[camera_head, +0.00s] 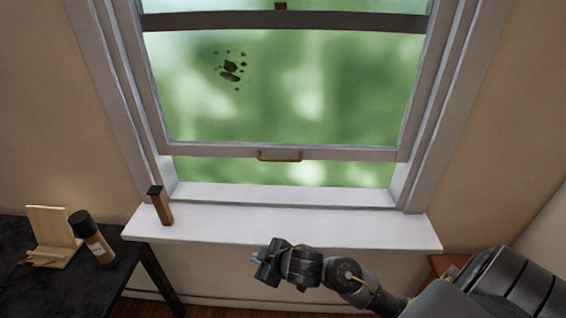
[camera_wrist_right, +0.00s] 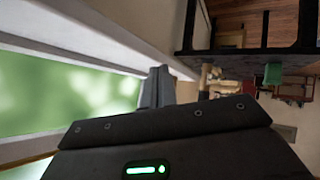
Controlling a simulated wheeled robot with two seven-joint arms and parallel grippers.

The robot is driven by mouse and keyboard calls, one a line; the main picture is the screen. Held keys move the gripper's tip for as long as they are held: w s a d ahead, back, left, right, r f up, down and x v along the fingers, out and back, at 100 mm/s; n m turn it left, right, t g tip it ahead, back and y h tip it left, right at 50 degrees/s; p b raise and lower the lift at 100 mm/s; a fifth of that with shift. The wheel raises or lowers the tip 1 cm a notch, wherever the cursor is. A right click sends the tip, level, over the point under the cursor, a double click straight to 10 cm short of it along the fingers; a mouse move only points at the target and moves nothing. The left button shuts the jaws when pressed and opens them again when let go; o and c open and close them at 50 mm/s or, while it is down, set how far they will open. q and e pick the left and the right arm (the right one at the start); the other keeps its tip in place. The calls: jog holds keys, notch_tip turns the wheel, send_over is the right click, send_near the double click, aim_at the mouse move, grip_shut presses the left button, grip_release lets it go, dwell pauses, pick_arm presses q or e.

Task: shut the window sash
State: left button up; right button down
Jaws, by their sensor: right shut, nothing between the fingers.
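The window sash (camera_head: 345,152) is partly raised, with an open gap between its bottom rail and the white sill (camera_head: 300,222). A brass handle (camera_head: 280,156) sits at the middle of the bottom rail. The glass has a dark paw-like smudge (camera_head: 229,69). My right gripper (camera_head: 257,264) is shut and empty, in front of the sill and below the handle in the picture, apart from the sash. In the right wrist view its fingers (camera_wrist_right: 157,88) are together, with the green outdoors to the left. My left gripper is in neither view.
A brown and black upright block (camera_head: 160,206) stands at the sill's left end. A black table (camera_head: 85,277) at left holds a black-capped bottle (camera_head: 92,238) and a wooden stand (camera_head: 52,236). The middle and right of the sill are clear.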

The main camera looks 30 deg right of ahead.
jog(key=w+d+r+n+y, duration=0.2)
jog(key=w+d+r+n, duration=0.1)
jog(key=w+r, duration=0.45)
jog(key=w+d+r+n+y, duration=0.2)
jog(key=w+d+r+n, duration=0.1)
jog(key=w+r, duration=0.4)
jog(key=s+d+r+m+g, duration=0.1)
jog(key=s+d+r+g, duration=0.15)
jog(key=d+r, duration=0.55)
jog(key=s+d+r+m+g, duration=0.1)
jog(key=s+d+r, duration=0.3)
jog(key=d+r, duration=0.5)
jog(key=p, duration=0.2)
send_over(274, 159)
jog(key=s+d, duration=0.1)
jog(key=s, duration=0.2)
notch_tip(274, 159, down, 7)
jog(key=f, duration=0.2)
jog(key=w+d+f+p, duration=0.1)
jog(key=shift+f+h, duration=0.3)
jog(key=shift+f, duration=0.25)
